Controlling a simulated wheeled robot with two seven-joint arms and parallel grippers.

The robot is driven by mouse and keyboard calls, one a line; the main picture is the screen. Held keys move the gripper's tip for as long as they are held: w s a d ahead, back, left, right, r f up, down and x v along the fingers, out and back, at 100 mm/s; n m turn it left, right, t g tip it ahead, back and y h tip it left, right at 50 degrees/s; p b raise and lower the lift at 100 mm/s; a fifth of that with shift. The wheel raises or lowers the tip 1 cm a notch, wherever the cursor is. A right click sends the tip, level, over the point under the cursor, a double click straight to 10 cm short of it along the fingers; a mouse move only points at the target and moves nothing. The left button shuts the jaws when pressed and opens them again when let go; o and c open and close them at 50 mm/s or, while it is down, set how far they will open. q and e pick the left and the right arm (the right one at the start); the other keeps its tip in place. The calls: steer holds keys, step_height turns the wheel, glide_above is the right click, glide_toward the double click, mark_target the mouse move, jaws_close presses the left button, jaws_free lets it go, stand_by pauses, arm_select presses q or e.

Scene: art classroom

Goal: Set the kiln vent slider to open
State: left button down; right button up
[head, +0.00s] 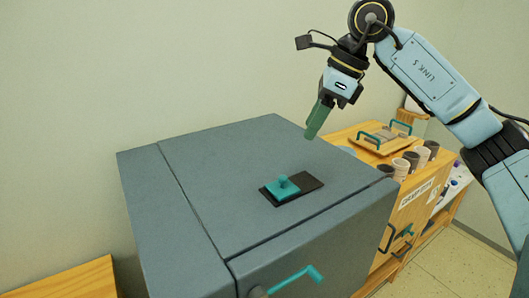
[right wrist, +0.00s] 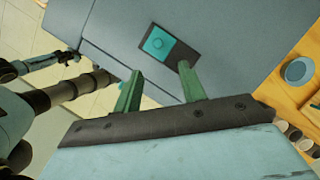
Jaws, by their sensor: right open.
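The kiln (head: 220,160) is a grey box with a flat top. On its top lies a dark vent plate (head: 308,182) with a teal vent slider (head: 282,192) carrying a round knob. The slider covers the left end of the plate in the head view, and the dark right end is bare. My right gripper (head: 314,130) hangs above the far right part of the top, green fingers pointing down. In the right wrist view its fingers (right wrist: 159,70) are apart and empty, with the slider (right wrist: 157,43) beyond them, not touched. My left gripper does not show clearly.
A teal door handle (head: 296,282) sticks out from the kiln's front. To the right stands a wooden cabinet (head: 405,222) with several cups (head: 411,160) and a wooden tray (head: 378,142) on it. The kiln top around the plate is clear.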

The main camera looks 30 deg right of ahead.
glide_toward(284, 177)
steer(key=p+x, duration=0.1)
steer(key=x, duration=0.2)
steer(key=shift+a+f, duration=0.1)
steer(key=shift+f, duration=0.2)
steer(key=x, duration=0.3)
steer(key=shift+w+a+f, duration=0.1)
steer(key=shift+w+f, duration=0.05)
steer(key=shift+f, duration=0.1)
steer(key=shift+w+f+p, duration=0.1)
steer(key=shift+f+p, duration=0.15)
steer(key=shift+p, duration=0.05)
steer(key=shift+a+f, duration=0.1)
steer(key=shift+f, duration=0.05)
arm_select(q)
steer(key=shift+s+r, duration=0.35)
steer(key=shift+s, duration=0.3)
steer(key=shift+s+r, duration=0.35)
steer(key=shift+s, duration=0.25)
arm_select(e)
jaws_close()
